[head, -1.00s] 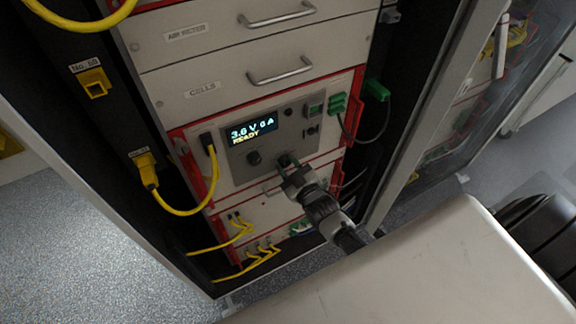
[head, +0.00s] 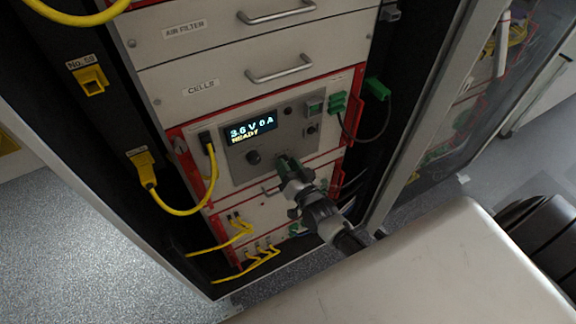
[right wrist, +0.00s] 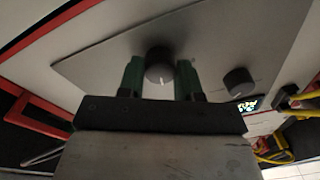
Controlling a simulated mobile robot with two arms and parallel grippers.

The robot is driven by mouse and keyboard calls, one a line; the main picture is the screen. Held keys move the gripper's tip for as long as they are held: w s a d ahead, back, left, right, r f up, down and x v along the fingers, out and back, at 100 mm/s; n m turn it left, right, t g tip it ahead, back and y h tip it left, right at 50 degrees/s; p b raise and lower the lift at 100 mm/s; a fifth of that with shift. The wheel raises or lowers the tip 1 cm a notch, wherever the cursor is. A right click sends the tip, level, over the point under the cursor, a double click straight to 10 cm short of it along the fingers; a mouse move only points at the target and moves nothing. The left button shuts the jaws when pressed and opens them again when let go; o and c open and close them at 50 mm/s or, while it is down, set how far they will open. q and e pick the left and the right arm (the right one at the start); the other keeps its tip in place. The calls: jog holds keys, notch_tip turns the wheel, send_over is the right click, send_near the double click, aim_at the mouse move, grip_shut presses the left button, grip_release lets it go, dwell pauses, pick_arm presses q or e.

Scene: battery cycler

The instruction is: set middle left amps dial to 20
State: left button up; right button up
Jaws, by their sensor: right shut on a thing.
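The cycler's grey panel (head: 233,176) has a lit display (head: 250,128) reading 3.6 V 0 A and READY. A black dial (head: 253,157) sits below the display; this dial also shows in the right wrist view (right wrist: 238,82). My right gripper (head: 284,163) is at the panel to the right of it, hiding the second dial in the head view. In the right wrist view, this second, amps dial (right wrist: 159,62) is between the green fingers of the gripper (right wrist: 160,80), which are shut on it. A pale mark shows on its face. My left gripper is not in view.
Drawers with metal handles (head: 280,69) are above the panel. A yellow cable (head: 214,170) plugs in at the panel's left, and a green connector (head: 338,103) is at its right. A rack post (head: 425,110) stands to the right.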

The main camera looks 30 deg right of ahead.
jog(key=shift+m, duration=0.6)
jog(key=o, duration=0.9)
jog(key=s, duration=0.7)
jog(key=s+f+b, duration=0.1)
jog(key=s, duration=0.3)
jog(key=shift+d, duration=0.25)
jog(key=shift+w, duration=0.1)
